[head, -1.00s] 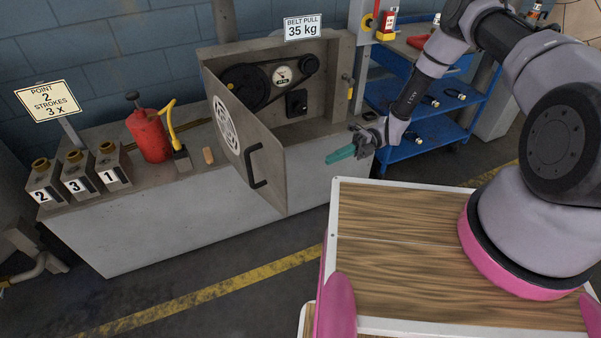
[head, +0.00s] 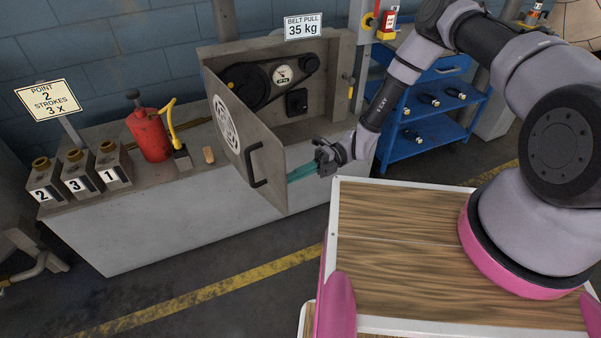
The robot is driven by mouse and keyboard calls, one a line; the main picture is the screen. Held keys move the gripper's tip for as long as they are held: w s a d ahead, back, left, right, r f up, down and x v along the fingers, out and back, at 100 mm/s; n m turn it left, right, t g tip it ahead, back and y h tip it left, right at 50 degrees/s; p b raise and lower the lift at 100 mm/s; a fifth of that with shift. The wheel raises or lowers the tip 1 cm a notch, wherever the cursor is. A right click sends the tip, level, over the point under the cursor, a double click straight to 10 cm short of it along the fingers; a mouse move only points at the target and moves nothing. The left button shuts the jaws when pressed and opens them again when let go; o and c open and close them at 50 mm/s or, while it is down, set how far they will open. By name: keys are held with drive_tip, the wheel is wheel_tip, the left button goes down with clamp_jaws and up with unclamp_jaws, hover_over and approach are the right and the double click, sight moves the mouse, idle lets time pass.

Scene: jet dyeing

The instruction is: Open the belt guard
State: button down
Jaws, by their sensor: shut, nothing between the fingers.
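The belt guard (head: 230,158) is a grey hinged door with a round white vent and a black bar handle (head: 254,166). It stands swung out from the front of a metal housing (head: 347,75), and the inside of the housing shows. Inside are a black belt and pulleys (head: 250,86), a round gauge (head: 282,74) and a dark box. My gripper (head: 292,176) has teal fingers, is shut and empty, and is at the inner side of the door near its free edge. I cannot tell whether the fingertips touch the door.
A bench (head: 190,222) bears a red oil can (head: 149,134), numbered blocks (head: 75,175) and a small wooden piece (head: 208,155). A blue cart (head: 425,140) stands behind my arm at right. The floor before the bench is clear.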

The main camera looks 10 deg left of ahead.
drive_tip(key=x, duration=1.3)
drive_tip(key=shift+a, duration=0.4)
drive_tip(key=shift+w, duration=0.15)
drive_tip(key=w+d, duration=0.6)
drive_tip(key=d, duration=0.6)
drive_tip(key=shift+w+d, duration=0.25)
drive_tip(key=w+d+r+n+t+h, duration=0.2)
drive_tip(key=w+d+r+n, duration=0.25)
drive_tip(key=r, duration=0.45)
drive_tip(key=w+d+r+n+t+h, duration=0.3)
drive_tip(key=w+d+r+n, duration=0.15)
drive_tip(key=r, duration=0.35)
drive_tip(key=w+d+r+n+t+h, duration=0.25)
drive_tip(key=d+r+n, duration=0.3)
drive_tip(key=r, duration=0.35)
drive_tip(key=s+d+r+n+t+h, duration=0.1)
drive_tip(key=s+d+r+n+t, duration=0.2)
drive_tip(key=d+r, duration=0.3)
drive_tip(key=s+d+r+n+t+h, duration=0.1)
drive_tip(key=s+d+r+n+t, duration=0.2)
drive_tip(key=d+r, duration=0.3)
drive_tip(key=s+d+r+n+t+h, duration=0.2)
drive_tip(key=d+r+t, duration=0.3)
drive_tip(key=r, duration=0.6)
drive_tip(key=shift+s+d+r+n+t, duration=0.15)
drive_tip(key=shift+s+d+n+t, duration=0.2)
drive_tip(key=shift+s+d+n, duration=0.2)
